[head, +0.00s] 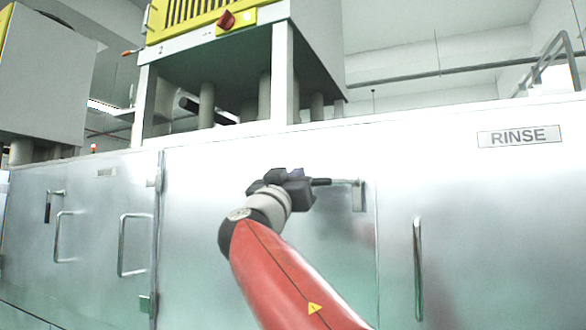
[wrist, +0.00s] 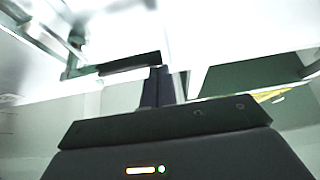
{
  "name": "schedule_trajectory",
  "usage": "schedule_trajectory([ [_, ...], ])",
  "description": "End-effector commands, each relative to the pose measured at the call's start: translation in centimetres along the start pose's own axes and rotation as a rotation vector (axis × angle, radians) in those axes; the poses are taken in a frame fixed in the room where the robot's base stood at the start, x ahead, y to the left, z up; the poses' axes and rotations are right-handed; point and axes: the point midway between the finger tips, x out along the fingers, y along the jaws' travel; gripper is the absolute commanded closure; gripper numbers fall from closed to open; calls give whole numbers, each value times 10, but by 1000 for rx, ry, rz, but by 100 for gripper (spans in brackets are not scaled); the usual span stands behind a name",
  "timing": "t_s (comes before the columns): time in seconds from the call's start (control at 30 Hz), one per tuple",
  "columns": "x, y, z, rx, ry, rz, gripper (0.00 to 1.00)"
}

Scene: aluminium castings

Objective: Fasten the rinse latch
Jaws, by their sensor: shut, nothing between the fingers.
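The rinse latch (head: 345,182) is on the steel front below and left of the RINSE sign (head: 519,136). Its lever lies level, pointing left from a plate (head: 358,197) near a door seam, with a black grip at its left end. My gripper (head: 288,174) is at the grip's left end. In the wrist view my shut fingers (wrist: 157,86) are dark and upright, and the black grip (wrist: 130,63) crosses by their tips. I cannot tell whether they touch. The latch's metal part (wrist: 76,42) shows blurred at upper left.
A vertical door handle (head: 418,270) stands right of the latch. Further left are another latch (head: 48,207) with its grip hanging down, and two bar handles (head: 122,245). A yellow-topped machine with a red knob (head: 226,19) stands above.

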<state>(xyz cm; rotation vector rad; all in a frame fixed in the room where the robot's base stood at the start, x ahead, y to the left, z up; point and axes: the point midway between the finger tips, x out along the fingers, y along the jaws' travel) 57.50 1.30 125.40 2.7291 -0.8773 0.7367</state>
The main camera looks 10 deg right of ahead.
Motion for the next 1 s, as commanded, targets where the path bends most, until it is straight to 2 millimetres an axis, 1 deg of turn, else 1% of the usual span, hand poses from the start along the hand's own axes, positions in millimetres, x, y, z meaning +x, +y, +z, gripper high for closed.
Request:
schedule_trajectory([
  [0.37,-1,0,1,-2,0,-2,100],
  [1.0,-7,0,12,-86,-1,-51,100],
])
